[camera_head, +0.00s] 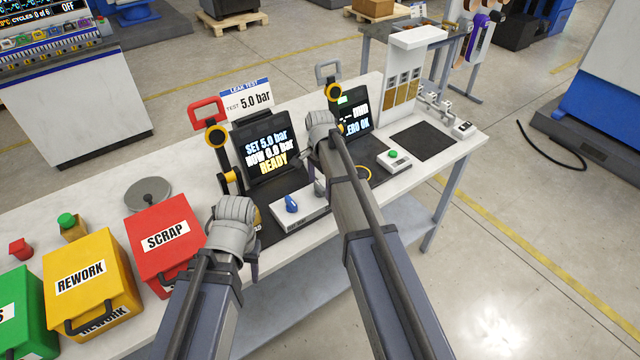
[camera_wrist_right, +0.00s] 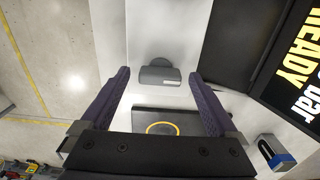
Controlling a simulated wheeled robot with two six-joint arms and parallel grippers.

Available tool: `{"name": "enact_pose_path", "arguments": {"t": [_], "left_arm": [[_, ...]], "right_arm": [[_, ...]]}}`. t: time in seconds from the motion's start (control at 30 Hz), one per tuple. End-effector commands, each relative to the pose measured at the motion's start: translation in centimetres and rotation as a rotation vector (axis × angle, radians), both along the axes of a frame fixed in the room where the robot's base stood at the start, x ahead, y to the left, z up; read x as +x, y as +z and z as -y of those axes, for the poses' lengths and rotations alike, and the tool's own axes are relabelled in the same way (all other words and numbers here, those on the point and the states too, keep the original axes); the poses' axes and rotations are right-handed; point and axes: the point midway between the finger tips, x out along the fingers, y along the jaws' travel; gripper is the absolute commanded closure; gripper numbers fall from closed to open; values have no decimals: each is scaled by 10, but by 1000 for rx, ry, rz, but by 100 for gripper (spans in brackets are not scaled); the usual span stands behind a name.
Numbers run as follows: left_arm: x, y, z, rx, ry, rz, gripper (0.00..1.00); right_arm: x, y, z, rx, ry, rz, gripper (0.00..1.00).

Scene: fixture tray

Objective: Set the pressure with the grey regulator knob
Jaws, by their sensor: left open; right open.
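The grey regulator knob (camera_head: 320,187) is on the right part of a light control panel (camera_head: 303,213), below the left screen. A blue knob (camera_head: 291,203) is to its left on the same panel. In the right wrist view the grey knob (camera_wrist_right: 160,76) appears between the fingertips of my right gripper (camera_wrist_right: 159,73), which is open; no finger is seen touching it.
The left screen (camera_head: 270,150) reads SET 5.0 bar, NOW 0.0 bar, READY. A sign (camera_head: 249,101) reads TEST 5.0 bar. A red-handled clamp (camera_head: 207,112) stands left of the screen. A red SCRAP bin (camera_head: 160,215) is near my left arm.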

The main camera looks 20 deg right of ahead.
Motion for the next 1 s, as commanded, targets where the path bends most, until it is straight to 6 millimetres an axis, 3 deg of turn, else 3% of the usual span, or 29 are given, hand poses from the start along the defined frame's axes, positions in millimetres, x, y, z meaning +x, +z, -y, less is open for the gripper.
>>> {"name": "enact_pose_path", "arguments": {"t": [0.27,0.8,1.0], "left_arm": [[0,9,0,0,0,0,50],[0,73,0,0,-1,0,50],[0,79,0,0,0,0,50]], "right_arm": [[0,9,0,0,0,0,5],[0,73,0,0,0,0,5],[0,79,0,0,0,0,5]]}}
